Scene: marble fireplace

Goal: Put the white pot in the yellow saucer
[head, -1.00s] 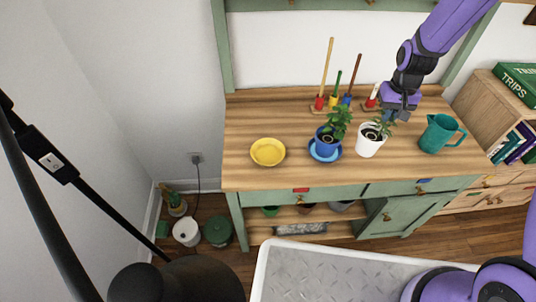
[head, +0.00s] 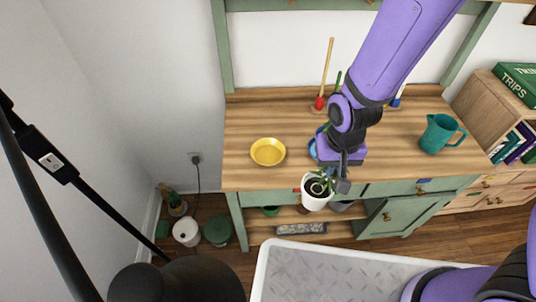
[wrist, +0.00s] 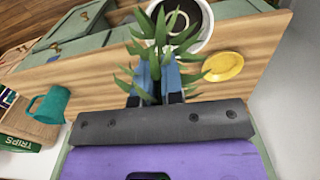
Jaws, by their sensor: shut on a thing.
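The white pot (head: 315,200) with a green plant hangs from my gripper (head: 341,180) in front of the bench's front edge, clear of the top. In the wrist view the pot (wrist: 207,33) shows beyond the fingers, partly hidden by leaves. The yellow saucer (head: 268,152) lies empty on the bench's left part, to the left of and behind the pot; it also shows in the wrist view (wrist: 223,66).
The blue saucer (head: 313,150) is mostly hidden behind my arm. A teal jug (head: 440,133) stands at the bench's right. Hand tools (head: 325,75) stand at the back. The wooden top (head: 245,115) is clear around the yellow saucer.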

